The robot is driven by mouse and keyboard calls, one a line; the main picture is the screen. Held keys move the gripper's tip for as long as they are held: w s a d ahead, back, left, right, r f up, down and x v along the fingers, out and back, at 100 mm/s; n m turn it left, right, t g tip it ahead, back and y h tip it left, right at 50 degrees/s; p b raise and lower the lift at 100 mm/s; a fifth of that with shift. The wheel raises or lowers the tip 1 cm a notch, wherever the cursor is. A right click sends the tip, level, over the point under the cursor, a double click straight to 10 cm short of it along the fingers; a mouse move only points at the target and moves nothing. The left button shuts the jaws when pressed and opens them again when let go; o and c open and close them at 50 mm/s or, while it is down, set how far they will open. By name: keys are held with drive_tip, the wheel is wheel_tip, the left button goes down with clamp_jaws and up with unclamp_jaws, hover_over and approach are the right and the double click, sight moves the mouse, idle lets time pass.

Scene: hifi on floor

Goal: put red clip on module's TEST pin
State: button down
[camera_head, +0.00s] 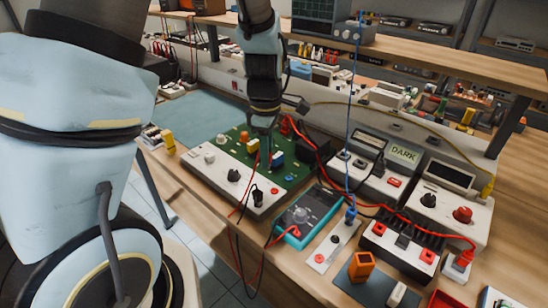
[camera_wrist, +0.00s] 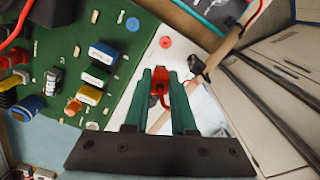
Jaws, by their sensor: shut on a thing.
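My gripper (camera_head: 267,142) reaches down over the module (camera_head: 222,172), a light panel with a green circuit board. In the wrist view my gripper (camera_wrist: 163,82) has its two green fingers shut on the red clip (camera_wrist: 157,90), whose red part shows between them. The clip is in front of the pale panel strip beside the green board (camera_wrist: 105,70). A red round jack (camera_wrist: 165,42) and a blue ring (camera_wrist: 132,23) lie beyond the fingertips. No TEST label is readable, so I cannot tell which pin it is. Whether the clip touches anything is hidden.
A black clip (camera_head: 257,195) stands on the panel's front part with leads hanging over the bench edge. A teal multimeter (camera_head: 303,216) is to the right. Power units and a DARK display (camera_head: 404,154) stand behind. Blue and yellow components (camera_wrist: 103,53) rise from the board.

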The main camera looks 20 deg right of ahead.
drive_tip(key=shift+n, duration=0.4)
drive_tip(key=f+b, duration=0.2)
drive_tip(key=s+d+f+b, duration=0.1)
drive_tip(key=b, duration=0.1)
drive_tip(key=s+f+b, duration=0.1)
drive_tip(key=f, duration=0.1)
drive_tip(key=shift+d+f+b, duration=0.15)
drive_tip(key=shift+f+b, duration=0.15)
drive_tip(key=shift+b, duration=0.1)
drive_tip(key=shift+r+p, duration=0.1)
drive_tip(key=shift+p, duration=0.5)
idle(0.8)
drive_tip(key=shift+f+b, duration=0.45)
drive_tip(key=shift+f, duration=0.4)
idle(1.0)
drive_tip(key=c, duration=0.7)
unclamp_jaws()
drive_tip(key=shift+o, duration=0.2)
wheel_tip(320, 180, up, 11)
drive_tip(key=shift+b, duration=0.35)
